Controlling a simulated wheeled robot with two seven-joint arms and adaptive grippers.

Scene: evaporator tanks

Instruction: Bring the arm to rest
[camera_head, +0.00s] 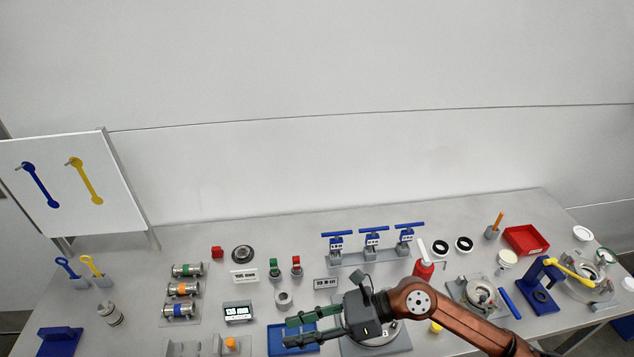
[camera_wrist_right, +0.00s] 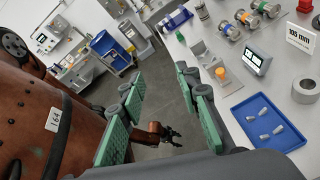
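My right gripper (camera_head: 289,331) reaches in from the right over the front middle of the bench. Its two green-padded fingers point left and stand apart with nothing between them. In the right wrist view the gripper (camera_wrist_right: 158,82) is also open and empty, with floor seen between its fingers. My right arm (camera_head: 455,318) is bent across the front of the bench. My left gripper (camera_wrist_right: 170,134) shows small in the right wrist view, low over the floor; its finger state is unclear. It is not in the head view.
A blue tray (camera_head: 277,338) lies beside and partly under the right gripper; in the wrist view it (camera_wrist_right: 240,120) holds small grey parts. A red bottle (camera_head: 423,269), a blue-handled valve stand (camera_head: 373,254) and a grey round fixture (camera_head: 398,343) are close to the arm.

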